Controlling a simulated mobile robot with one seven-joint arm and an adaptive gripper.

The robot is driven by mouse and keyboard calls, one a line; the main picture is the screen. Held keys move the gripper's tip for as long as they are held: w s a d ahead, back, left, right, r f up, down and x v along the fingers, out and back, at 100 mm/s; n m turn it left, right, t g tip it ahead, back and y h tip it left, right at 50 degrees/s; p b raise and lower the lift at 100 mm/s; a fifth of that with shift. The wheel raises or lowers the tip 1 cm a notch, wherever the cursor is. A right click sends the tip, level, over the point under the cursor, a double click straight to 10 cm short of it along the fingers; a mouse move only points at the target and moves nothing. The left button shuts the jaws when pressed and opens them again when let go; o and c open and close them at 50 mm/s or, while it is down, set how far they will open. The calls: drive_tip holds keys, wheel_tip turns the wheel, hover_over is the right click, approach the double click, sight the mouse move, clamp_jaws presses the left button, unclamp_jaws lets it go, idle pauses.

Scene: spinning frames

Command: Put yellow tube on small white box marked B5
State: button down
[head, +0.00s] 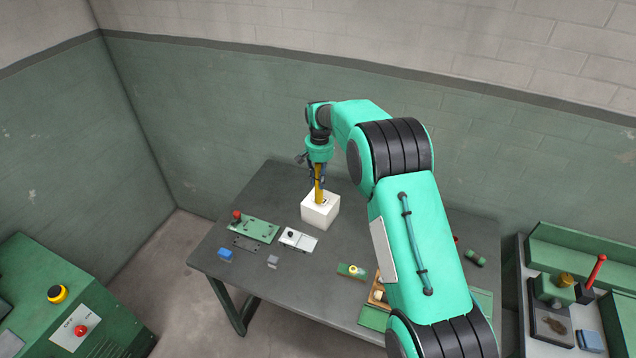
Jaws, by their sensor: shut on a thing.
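The yellow tube (319,192) is held upright in my gripper (318,180), near the back of the grey table. My gripper is shut on it and points down. A small white box (320,214) stands on the table directly below. The lower end of the tube overlaps the top of the box in the head view; I cannot tell whether it touches or is just above. A dark mark shows on the box top by the tube, but it is too small to read as B5.
On the table (262,195) lie a green plate with a red knob (254,229), a pale plate (298,239), a blue block (225,254) and a small grey block (273,261). A green piece (351,270) lies near my arm. My arm hides much of the table's right side.

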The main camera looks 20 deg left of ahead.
sight(318, 183)
drive_tip(key=shift+w+a, duration=0.5)
drive_tip(key=shift+w, duration=0.2)
drive_tip(key=shift+f, duration=0.1)
drive_tip(key=shift+f+p, duration=0.65)
drive_tip(key=shift+f, duration=1.2)
drive_tip(key=c, duration=1.5)
unclamp_jaws()
drive_tip(key=shift+o, duration=0.2)
wheel_tip(318, 183, up, 12)
drive_tip(key=shift+d+r+b, duration=0.1)
drive_tip(key=shift+r+b, duration=0.05)
drive_tip(key=shift+b, duration=1)
